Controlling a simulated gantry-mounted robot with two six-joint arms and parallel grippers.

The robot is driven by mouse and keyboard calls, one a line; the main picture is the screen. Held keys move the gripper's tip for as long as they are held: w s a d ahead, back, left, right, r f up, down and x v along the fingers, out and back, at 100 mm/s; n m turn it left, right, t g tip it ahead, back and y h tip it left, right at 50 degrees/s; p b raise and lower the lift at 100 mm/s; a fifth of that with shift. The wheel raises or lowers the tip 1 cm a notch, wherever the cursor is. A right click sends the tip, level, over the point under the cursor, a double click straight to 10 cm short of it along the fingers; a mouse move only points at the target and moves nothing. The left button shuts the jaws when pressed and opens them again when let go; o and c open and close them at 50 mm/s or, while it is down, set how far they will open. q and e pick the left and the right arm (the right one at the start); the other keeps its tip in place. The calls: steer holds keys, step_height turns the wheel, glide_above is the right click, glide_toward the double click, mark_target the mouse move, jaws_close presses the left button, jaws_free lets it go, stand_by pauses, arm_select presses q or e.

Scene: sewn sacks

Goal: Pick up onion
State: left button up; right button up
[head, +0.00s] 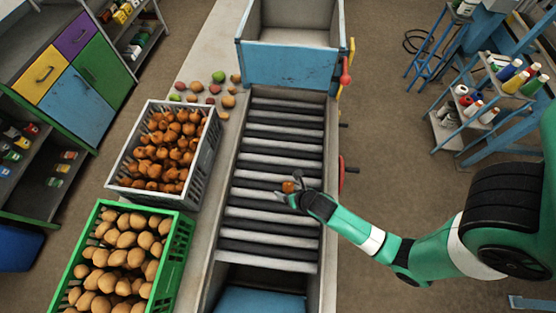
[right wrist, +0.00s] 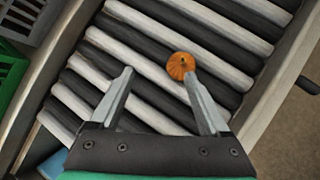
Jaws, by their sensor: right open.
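A small orange-brown onion (head: 288,187) lies alone on the roller conveyor (head: 275,213), at the tip of my right gripper (head: 290,197). In the right wrist view the onion (right wrist: 180,65) is just beyond the tip of the right-hand finger. My right gripper (right wrist: 158,72) is open, with nothing between its fingers. I cannot tell whether the finger touches the onion. My left gripper is not in view.
A grey crate of onions (head: 204,170) stands left of the conveyor, with a green crate of potatoes (head: 178,262) nearer. Loose vegetables (head: 228,101) lie on the ledge. A blue-fronted bin (head: 288,66) stands at the conveyor's far end. Raised side rails edge the rollers.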

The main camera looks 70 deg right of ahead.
mark_target(290, 187)
steer(key=s+r+g+p, duration=0.1)
steer(key=s+r+p, duration=0.1)
steer(key=s, duration=0.3)
steer(key=b+x, duration=0.3)
steer(key=x, duration=0.3)
steer(key=shift+w+d+f, duration=0.15)
steer(key=shift+w, duration=0.2)
steer(key=shift+w+d+f, duration=0.15)
steer(key=shift+w+f, duration=0.05)
steer(key=shift+f, duration=0.05)
steer(key=b+x, duration=0.1)
steer(key=x, duration=0.4)
steer(key=shift+d+b, duration=0.15)
steer(key=shift+b, duration=0.25)
steer(key=c, duration=1.2)
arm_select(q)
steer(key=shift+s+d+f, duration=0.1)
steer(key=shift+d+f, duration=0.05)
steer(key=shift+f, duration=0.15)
arm_select(e)
steer(key=shift+o, duration=0.2)
steer(key=shift+r, duration=0.1)
